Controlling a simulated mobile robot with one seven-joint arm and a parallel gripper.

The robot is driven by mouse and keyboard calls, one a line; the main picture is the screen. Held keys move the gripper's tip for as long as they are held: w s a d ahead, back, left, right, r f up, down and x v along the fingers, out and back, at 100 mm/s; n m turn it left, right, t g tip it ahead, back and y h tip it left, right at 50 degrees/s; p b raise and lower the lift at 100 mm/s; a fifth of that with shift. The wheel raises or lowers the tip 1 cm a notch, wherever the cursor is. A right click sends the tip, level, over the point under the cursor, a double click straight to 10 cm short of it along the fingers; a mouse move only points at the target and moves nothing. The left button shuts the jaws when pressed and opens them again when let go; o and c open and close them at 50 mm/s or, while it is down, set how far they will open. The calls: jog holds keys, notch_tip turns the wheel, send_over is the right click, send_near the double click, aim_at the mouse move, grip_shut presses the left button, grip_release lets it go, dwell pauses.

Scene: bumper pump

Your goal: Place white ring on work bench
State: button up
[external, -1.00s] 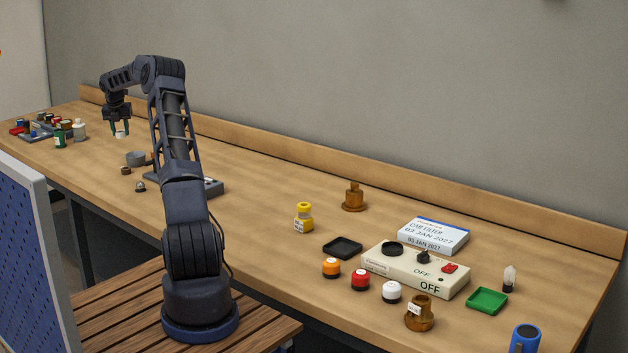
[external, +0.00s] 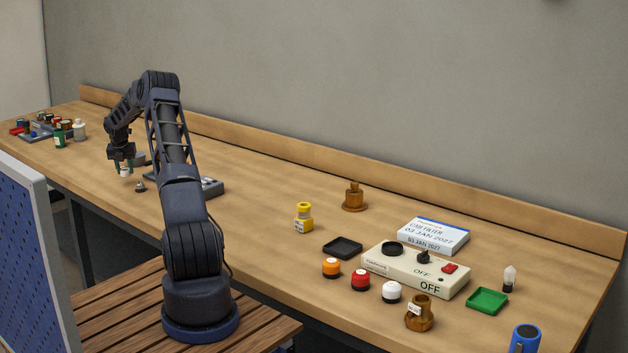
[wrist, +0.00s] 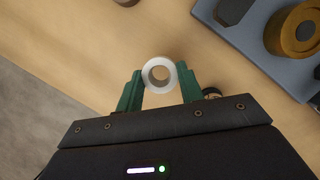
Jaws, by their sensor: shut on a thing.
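The white ring (wrist: 147,78) is between the green fingers of my gripper (wrist: 160,76) in the wrist view, with its hole facing the camera. In the external view the ring (external: 125,173) shows as a small white piece under my gripper (external: 124,164), low over the left part of the work bench (external: 270,265). Whether the ring touches the bench top is not clear.
A small dark knob-like piece (external: 140,187) lies just right of my gripper. A grey-blue tray (wrist: 240,40) with a brown ring (wrist: 292,30) is at the wrist view's upper right. Bottles (external: 79,130) stand at the back left.

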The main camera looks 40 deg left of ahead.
aim_at(127, 183)
jog(key=shift+f, duration=1.75)
jog(key=o, duration=0.9)
jog(key=shift+f, duration=0.1)
jog(key=shift+o, duration=0.2)
jog(key=v, duration=1.2)
